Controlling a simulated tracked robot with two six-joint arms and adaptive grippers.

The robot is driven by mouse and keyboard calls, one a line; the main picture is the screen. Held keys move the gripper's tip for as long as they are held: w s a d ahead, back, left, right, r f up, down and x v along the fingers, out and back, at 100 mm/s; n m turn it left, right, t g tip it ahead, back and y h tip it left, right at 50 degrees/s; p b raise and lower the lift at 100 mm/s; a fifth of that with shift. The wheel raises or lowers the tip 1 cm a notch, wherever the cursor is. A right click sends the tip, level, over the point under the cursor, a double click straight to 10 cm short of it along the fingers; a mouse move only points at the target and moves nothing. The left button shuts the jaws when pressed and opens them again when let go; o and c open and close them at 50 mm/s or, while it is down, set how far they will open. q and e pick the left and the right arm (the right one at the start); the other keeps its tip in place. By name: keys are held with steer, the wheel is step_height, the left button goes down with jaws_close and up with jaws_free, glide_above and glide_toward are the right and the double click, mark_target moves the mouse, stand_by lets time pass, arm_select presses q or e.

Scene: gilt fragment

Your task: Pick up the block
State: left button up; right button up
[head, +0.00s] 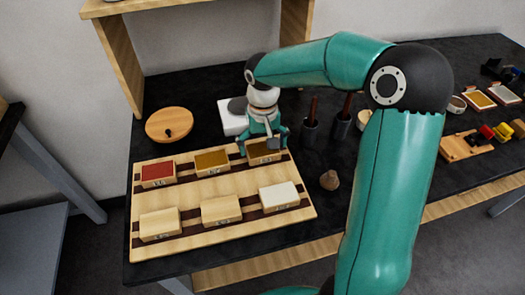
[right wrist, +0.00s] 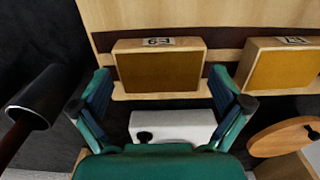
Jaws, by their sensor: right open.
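Several wooden blocks sit in two rows on a pale wooden board (head: 190,192) with dark strips. The back row has a red-topped block (head: 158,173), an ochre-topped block (head: 212,160) and a brown-topped block (head: 264,155) at the right. The front row has two plain blocks and a white-topped block (head: 279,195). My right gripper (head: 263,141) is open over the brown-topped block and partly hides it. In the right wrist view, the brown-topped block (right wrist: 160,70) with a label lies ahead between my spread fingers (right wrist: 162,78). My left gripper is not in view.
A round wooden lid (head: 169,124) lies behind the board, and a white box (head: 232,118) stands behind my gripper. Dark cups (head: 311,131) with sticks and a small brown lump (head: 329,180) are to the right. A wooden shelf (head: 117,62) stands at the back.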

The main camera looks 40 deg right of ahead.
steer(key=shift+f, duration=0.45)
steer(key=shift+c, duration=0.2)
steer(key=c, duration=0.8)
steer(key=shift+r, duration=0.15)
steer(key=shift+c, duration=0.2)
